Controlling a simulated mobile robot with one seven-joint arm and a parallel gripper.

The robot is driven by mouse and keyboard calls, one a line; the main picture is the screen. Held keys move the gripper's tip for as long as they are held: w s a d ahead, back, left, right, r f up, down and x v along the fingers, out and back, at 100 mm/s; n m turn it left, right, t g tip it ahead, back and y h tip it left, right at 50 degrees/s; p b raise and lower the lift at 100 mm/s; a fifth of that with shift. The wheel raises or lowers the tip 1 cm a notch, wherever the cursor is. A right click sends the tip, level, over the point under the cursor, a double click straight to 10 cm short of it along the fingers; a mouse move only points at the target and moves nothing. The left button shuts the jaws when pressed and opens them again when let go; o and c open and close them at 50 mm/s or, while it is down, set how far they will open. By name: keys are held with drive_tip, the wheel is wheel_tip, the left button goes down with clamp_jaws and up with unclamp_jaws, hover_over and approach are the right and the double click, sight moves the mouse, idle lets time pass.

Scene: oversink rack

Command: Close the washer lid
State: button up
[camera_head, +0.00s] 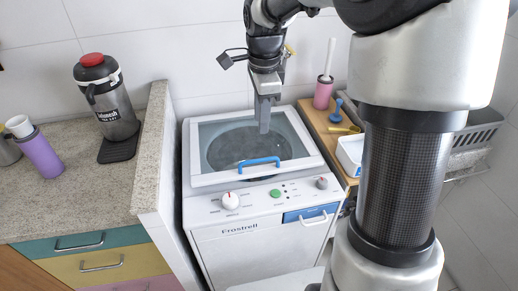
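The washer (255,235) is a white top-loading machine labelled Frostrell. Its lid (205,178) is a white frame with a clear window and a blue handle (259,162) at the front edge. The lid lies down over the round drum opening, which shows through the window. I cannot tell whether it is fully seated. My gripper (264,126) points down over the rear middle of the lid, behind the handle. Nothing shows in it. The fingers overlap in this view, so their opening is hidden. Contact with the lid is unclear.
A stone counter (60,215) is left of the washer, with a red-topped jug (110,100) and a purple cup (40,155). At right, a wooden shelf (318,118) holds a toilet brush (324,92) and a white tub (351,155). My arm hides part of the right side.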

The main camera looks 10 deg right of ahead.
sight(260, 160)
drive_tip(key=f, duration=0.5)
drive_tip(key=w+f+b, duration=0.1)
drive_tip(key=f, duration=0.8)
drive_tip(key=shift+w+f, duration=0.35)
drive_tip(key=shift+f, duration=0.05)
clamp_jaws()
